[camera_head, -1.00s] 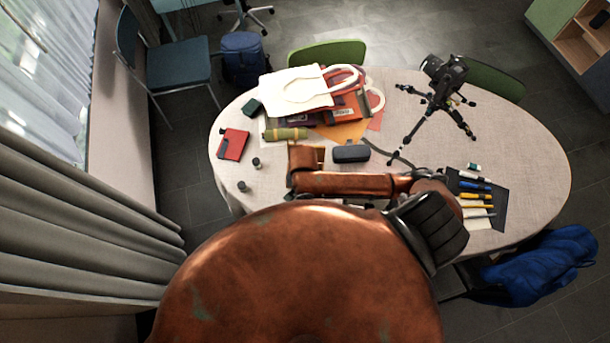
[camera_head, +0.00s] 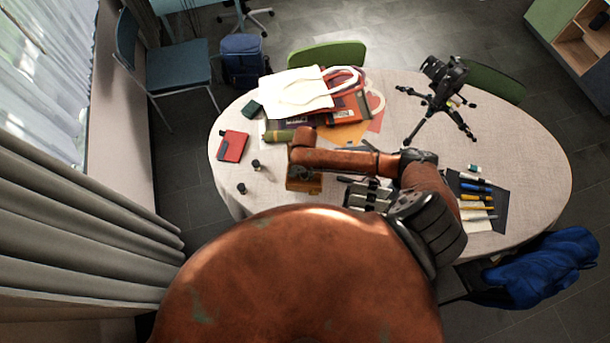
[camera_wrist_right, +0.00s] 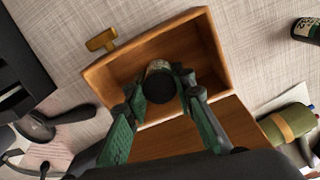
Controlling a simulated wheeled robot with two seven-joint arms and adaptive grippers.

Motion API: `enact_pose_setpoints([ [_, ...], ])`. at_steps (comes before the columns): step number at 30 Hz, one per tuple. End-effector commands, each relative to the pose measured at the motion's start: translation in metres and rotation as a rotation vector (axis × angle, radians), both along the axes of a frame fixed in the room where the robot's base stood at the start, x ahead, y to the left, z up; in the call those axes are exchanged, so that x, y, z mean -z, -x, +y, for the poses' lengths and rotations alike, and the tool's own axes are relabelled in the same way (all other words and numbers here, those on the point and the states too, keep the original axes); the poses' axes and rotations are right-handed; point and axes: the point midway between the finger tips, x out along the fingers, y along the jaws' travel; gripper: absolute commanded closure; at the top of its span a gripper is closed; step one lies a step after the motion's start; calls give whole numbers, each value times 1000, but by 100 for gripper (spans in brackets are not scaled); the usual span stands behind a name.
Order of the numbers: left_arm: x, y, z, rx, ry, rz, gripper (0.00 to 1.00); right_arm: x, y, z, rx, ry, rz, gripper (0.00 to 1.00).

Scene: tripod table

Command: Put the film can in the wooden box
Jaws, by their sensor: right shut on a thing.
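In the right wrist view, my right gripper (camera_wrist_right: 165,88) is shut on a film can (camera_wrist_right: 159,84) with a black end and a pale label. The can is within the outline of the open wooden box (camera_wrist_right: 205,40); I cannot tell whether it touches the bottom. The box has a brass clasp (camera_wrist_right: 101,40), and a wooden panel, probably its lid, lies beneath my fingers. In the head view, the box (camera_head: 304,185) is at the table's near edge, partly under my right wrist, which hides the fingertips and held can. My left gripper is not in view.
Two other small dark cans (camera_head: 256,165) (camera_head: 241,188) stand left of the box. A red notebook (camera_head: 232,146), green roll (camera_head: 280,136) and white tote bag (camera_head: 296,92) lie beyond. A tripod with camera (camera_head: 440,90) stands right; pens lie on a dark mat (camera_head: 487,221).

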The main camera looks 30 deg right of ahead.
Motion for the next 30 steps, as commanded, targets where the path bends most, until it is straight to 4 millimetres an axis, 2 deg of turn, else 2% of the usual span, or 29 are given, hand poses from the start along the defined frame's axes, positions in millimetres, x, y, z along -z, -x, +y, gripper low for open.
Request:
enact_pose_setpoints([
  [1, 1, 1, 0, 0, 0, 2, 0, 8, 1, 0, 0, 2, 2, 94],
  [4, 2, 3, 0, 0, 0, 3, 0, 15, 0, -1, 0, 2, -1, 94],
  [15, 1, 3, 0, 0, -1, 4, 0, 18, 1, 0, 0, 1, 0, 94],
  [16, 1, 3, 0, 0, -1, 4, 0, 18, 1, -1, 0, 2, -1, 75],
  [18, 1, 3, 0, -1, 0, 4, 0, 18, 1, -1, 0, 2, -1, 70],
  [23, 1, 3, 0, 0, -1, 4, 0, 18, 1, -1, 0, 2, -1, 59],
  [30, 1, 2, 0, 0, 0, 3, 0, 17, 1, -1, 0, 2, -1, 59],
])
